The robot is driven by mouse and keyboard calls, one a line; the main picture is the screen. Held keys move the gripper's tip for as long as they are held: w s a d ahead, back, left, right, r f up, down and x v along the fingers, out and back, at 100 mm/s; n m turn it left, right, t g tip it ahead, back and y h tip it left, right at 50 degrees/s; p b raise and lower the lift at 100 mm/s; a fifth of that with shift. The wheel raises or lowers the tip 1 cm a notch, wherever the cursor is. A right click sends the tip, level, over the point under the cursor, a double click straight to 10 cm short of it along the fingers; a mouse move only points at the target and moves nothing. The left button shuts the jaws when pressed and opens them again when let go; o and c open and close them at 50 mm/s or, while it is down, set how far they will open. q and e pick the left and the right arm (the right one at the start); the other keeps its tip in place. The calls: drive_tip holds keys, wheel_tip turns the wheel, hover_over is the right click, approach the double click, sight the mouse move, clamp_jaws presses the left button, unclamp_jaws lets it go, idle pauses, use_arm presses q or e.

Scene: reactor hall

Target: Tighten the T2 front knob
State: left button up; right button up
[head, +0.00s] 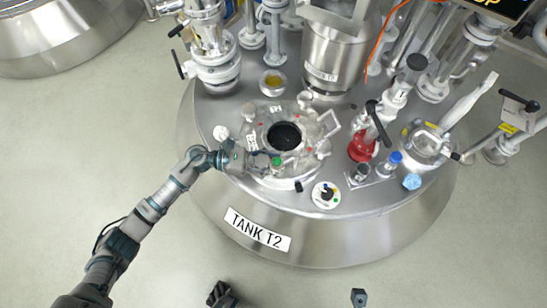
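The tank labelled TANK T2 (215,190) fills the middle of the head view. Its round hatch (300,112) has an open-looking dark centre and several pale knobs around its rim. The front knob (277,161), with a green top, is on the hatch's near side. My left gripper (266,161) reaches in from the left and is right at this knob, with its fingers low over the rim. The fingers and part of the knob overlap, so I cannot tell whether they grip it. My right gripper is not clearly seen.
A red valve (362,146) and small blue-capped fittings (391,162) stand right of the hatch. A white round dial (325,195) is in front. Pipes and a steel vessel (335,55) crowd the back. The floor (90,130) at left is clear.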

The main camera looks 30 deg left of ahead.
use_arm(q)
drive_tip(key=shift+a+m+g+h, duration=0.1)
drive_tip(key=shift+m+g+h, duration=0.2)
drive_tip(key=shift+m+g, duration=0.3)
drive_tip(key=g, duration=0.1)
drive_tip(key=m+g, duration=0.1)
drive_tip(key=g, duration=0.1)
drive_tip(key=m+g+h, duration=0.1)
drive_tip(key=shift+s+r+g, duration=0.15)
drive_tip(key=shift+s+g, duration=0.1)
drive_tip(key=shift+g, duration=0.05)
drive_tip(key=m+g, duration=0.4)
drive_tip(key=g, duration=0.1)
drive_tip(key=s+m+g+y, duration=0.1)
drive_tip(key=g, duration=0.2)
drive_tip(key=shift+r+m, duration=0.15)
drive_tip(key=shift+m, duration=0.25)
drive_tip(key=shift+r, duration=0.1)
drive_tip(key=o, duration=0.8)
drive_tip(key=shift+o, duration=0.8)
drive_tip(key=shift+a, duration=0.1)
drive_tip(key=shift+s+f, duration=0.1)
drive_tip(key=shift+f, duration=0.1)
